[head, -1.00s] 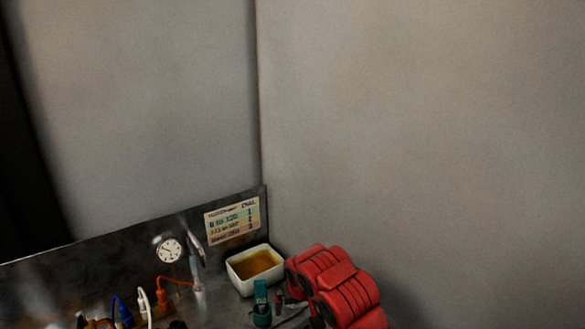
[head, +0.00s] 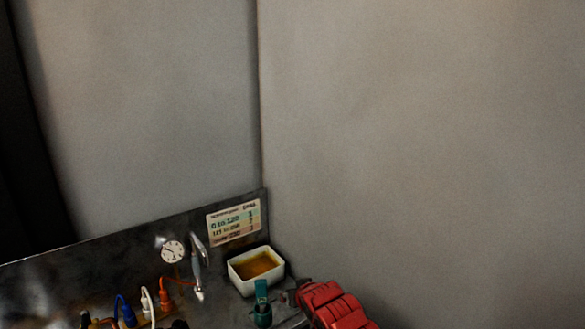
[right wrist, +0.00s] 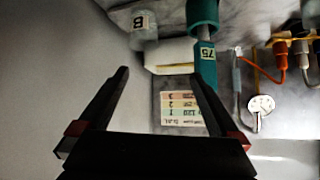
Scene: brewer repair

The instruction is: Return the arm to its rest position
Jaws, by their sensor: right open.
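My right gripper (right wrist: 160,74) is open in the right wrist view, with nothing between its two dark fingers. A teal-handled item labelled 75 (right wrist: 206,62) appears beyond the right-hand finger; I cannot tell how far away it is. In the head view, my red right arm shows at the lower right edge, beside the bench, and its fingers cannot be made out. My left gripper is in neither view.
The metal bench has a white tray of amber liquid (head: 256,265), a teal item (head: 262,305), a dial (head: 173,251), a silver tool (head: 198,270), coloured cables (head: 125,310) and a label chart (head: 234,221). A grey wall (head: 420,150) stands behind, with open air before it.

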